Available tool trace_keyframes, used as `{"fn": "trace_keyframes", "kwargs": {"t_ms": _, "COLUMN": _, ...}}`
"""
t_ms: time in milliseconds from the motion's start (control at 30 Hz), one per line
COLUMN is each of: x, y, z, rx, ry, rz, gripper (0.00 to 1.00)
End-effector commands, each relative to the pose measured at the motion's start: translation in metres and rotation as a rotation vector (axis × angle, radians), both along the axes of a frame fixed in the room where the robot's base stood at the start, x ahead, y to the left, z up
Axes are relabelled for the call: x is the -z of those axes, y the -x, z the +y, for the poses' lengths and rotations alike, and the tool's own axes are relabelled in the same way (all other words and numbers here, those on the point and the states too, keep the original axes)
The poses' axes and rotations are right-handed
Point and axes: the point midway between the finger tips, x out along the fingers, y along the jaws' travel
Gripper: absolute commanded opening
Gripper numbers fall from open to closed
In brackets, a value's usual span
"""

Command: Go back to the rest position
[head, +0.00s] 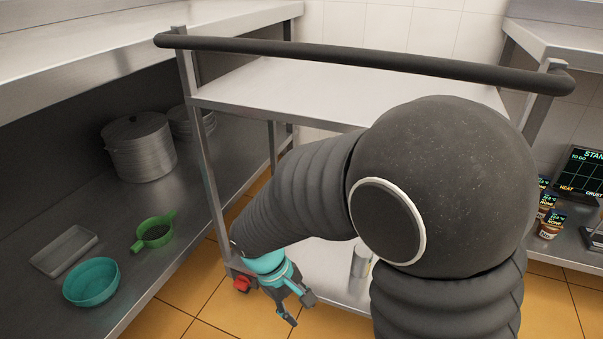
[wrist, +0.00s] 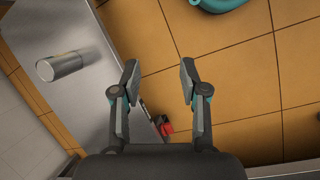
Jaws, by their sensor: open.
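My gripper (head: 298,306) hangs at the lower middle of the head view, fingers pointing down and to the right. It also shows in the wrist view (wrist: 160,88), where its two fingers are spread apart with nothing between them. My dark arm hides part of the cart's lower shelf and the right side of the cart. A metal cylinder (head: 361,261) stands on the cart's lower shelf (head: 325,268) and shows again in the wrist view (wrist: 62,67).
A steel cart (head: 300,88) with a dark handle stands ahead. On the left shelf are pots (head: 140,148), a green strainer (head: 155,232), a teal bowl (head: 92,282) and a metal tray (head: 64,250). Small jars (head: 549,224) and a screen (head: 583,178) are at right. Orange tiled floor (wrist: 235,75) is open.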

Motion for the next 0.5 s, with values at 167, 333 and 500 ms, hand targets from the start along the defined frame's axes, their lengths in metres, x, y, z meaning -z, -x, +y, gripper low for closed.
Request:
{"fn": "trace_keyframes", "kwargs": {"t_ms": 167, "x": -0.050, "y": 0.009, "z": -0.025, "rx": 0.124, "ry": -0.139, "rz": -0.066, "gripper": 0.44}}
{"fn": "trace_keyframes", "kwargs": {"t_ms": 333, "x": -0.091, "y": 0.019, "z": -0.048, "rx": 0.241, "ry": -0.253, "rz": -0.145, "gripper": 0.44}}
{"fn": "trace_keyframes", "kwargs": {"t_ms": 500, "x": -0.129, "y": 0.031, "z": -0.072, "rx": 0.365, "ry": -0.352, "rz": -0.242, "gripper": 0.44}}
